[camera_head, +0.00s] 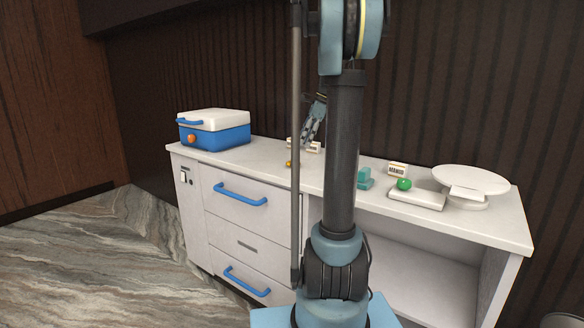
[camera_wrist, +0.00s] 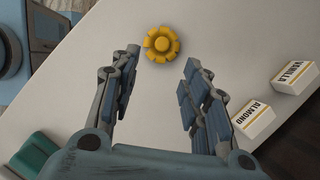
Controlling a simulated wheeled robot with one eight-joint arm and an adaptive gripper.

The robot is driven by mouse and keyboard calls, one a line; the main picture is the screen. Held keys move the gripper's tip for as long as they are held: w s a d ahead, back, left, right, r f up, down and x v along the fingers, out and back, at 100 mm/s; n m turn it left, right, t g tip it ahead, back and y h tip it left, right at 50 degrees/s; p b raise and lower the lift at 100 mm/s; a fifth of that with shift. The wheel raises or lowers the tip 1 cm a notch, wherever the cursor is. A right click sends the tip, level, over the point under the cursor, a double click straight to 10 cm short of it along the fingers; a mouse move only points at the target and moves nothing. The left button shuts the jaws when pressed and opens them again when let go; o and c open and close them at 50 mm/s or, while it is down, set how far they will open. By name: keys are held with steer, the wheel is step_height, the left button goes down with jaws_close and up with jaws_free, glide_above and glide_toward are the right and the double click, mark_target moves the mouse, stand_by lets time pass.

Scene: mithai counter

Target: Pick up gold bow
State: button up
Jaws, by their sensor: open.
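The gold bow (camera_wrist: 160,44) is a small yellow rosette lying on the white counter. In the wrist view it sits at the top, just beyond my fingertips and nearer the left finger. In the head view the bow (camera_head: 288,163) is a tiny gold spot on the counter, left of my arm. My gripper (camera_wrist: 162,62) is open with nothing between its fingers. In the head view my gripper (camera_head: 308,138) hangs above the counter, partly hidden by my own arm and column.
White blocks labelled VANILLA (camera_wrist: 295,77) and ALMOND (camera_wrist: 254,119) lie right of my gripper. A blue-and-white box (camera_head: 214,130) stands at the counter's left. At the right are a teal object (camera_head: 364,179), a MANGO block (camera_head: 397,169), a green ball (camera_head: 404,184) and a round white stand (camera_head: 471,180).

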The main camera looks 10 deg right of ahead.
mark_target(293, 163)
steer(key=x, duration=0.4)
steer(key=shift+a+f, duration=0.1)
steer(key=shift+f, duration=0.2)
steer(key=shift+w+a+x, duration=0.1)
steer(key=shift+a+x, duration=0.05)
steer(key=shift+x, duration=1.15)
steer(key=shift+w+a+x, duration=0.1)
steer(key=shift+w+x, duration=0.05)
steer(key=shift+x, duration=1.15)
steer(key=shift+r, duration=0.1)
steer(key=shift+c, duration=0.2)
steer(key=c, duration=0.7)
